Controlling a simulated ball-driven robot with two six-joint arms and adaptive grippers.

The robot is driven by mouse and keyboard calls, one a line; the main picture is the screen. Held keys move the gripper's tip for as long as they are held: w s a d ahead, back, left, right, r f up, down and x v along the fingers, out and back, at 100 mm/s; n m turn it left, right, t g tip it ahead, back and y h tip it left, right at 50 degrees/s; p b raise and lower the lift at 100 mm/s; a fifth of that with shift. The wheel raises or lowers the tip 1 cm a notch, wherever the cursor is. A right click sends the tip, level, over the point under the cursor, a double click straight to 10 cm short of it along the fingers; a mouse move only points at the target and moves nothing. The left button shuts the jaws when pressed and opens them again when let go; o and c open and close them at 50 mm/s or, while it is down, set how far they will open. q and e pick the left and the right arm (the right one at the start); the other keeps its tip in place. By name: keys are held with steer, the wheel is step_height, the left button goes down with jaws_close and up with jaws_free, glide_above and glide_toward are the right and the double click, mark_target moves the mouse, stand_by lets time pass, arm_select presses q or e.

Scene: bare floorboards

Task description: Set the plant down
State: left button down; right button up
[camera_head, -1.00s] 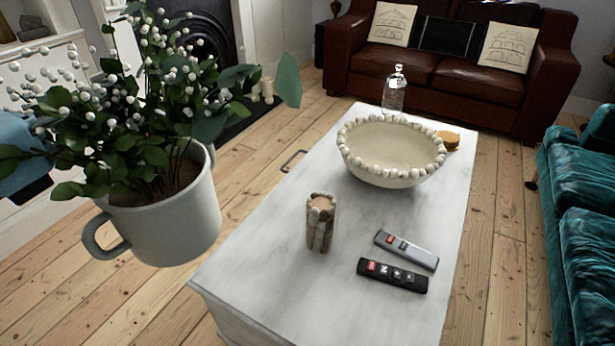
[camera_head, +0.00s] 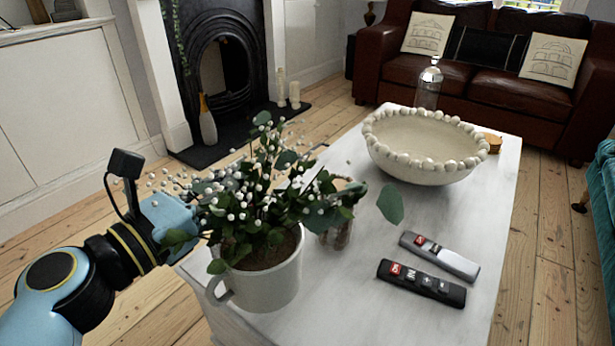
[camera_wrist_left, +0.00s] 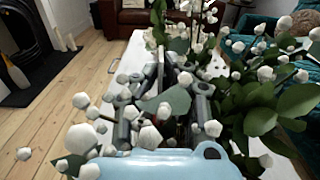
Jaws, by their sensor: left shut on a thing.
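The plant (camera_head: 262,215) has green leaves and white berries and stands upright in a white mug-like pot (camera_head: 265,284) with a side handle. The pot is over the near left end of the white table (camera_head: 390,308); I cannot tell whether its base touches the top. My left gripper (camera_head: 200,222) comes in from the left and is shut on the plant, its fingers mostly hidden by leaves. In the left wrist view the gripper fingers (camera_wrist_left: 165,100) show among the berries and leaves. My right gripper is not in view.
A candle holder (camera_head: 336,232) stands close behind the pot, partly hidden by leaves. Two remotes (camera_head: 421,284) (camera_head: 440,256) lie to the right. A beaded bowl (camera_head: 424,150), a glass bottle (camera_head: 428,88) and a small wooden item (camera_head: 490,142) are farther back. Bare tabletop lies between pot and remotes.

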arm_select(q)
steer(key=w+a+f+b, duration=0.2)
steer(key=w+f+b, duration=0.6)
steer(key=w+f, duration=0.2)
steer(key=shift+w+a+f, duration=0.25)
steer(key=shift+w, duration=0.5)
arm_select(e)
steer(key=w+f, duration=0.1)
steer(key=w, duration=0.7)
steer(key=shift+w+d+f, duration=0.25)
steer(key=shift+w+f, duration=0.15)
arm_select(q)
steer(key=shift+f, duration=0.1)
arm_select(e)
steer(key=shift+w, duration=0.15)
arm_select(q)
steer(key=c, duration=1.9)
jaws_free()
steer(key=shift+f, duration=0.2)
steer(key=o, duration=0.4)
steer(key=shift+s, duration=0.1)
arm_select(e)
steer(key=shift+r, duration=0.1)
